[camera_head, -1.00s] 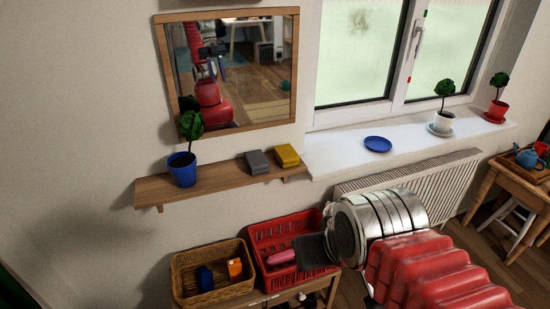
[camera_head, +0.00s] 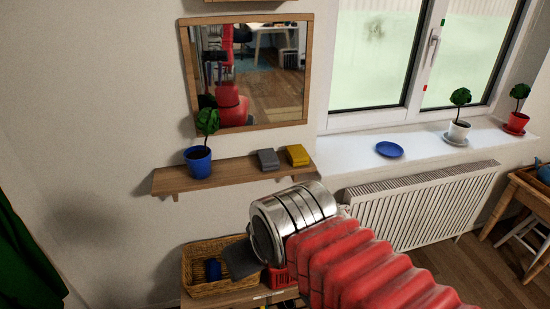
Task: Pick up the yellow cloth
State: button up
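The yellow cloth (camera_head: 298,155) is a small folded block lying at the right end of a wooden wall shelf (camera_head: 228,176). A grey folded cloth (camera_head: 268,160) lies just left of it. My gripper (camera_head: 240,260) is below the shelf, lower and to the left of the yellow cloth, apart from it. Only a dark grey flat finger shows past the silver wrist. The wrist hides the rest, so I cannot see whether it is open or shut.
A blue potted plant (camera_head: 198,160) stands on the shelf's left part, under a mirror (camera_head: 247,75). A wicker basket (camera_head: 200,288) and a mostly hidden red basket (camera_head: 279,278) are below. A windowsill (camera_head: 350,160) with a blue plate (camera_head: 389,149) and a radiator (camera_head: 420,208) are right.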

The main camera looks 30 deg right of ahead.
aim_at(297, 156)
jog(key=u, duration=1.15)
jog(key=k, duration=0.6)
jog(key=z, duration=1.1)
jog(key=i, duration=1)
jog(key=z, duration=0.05)
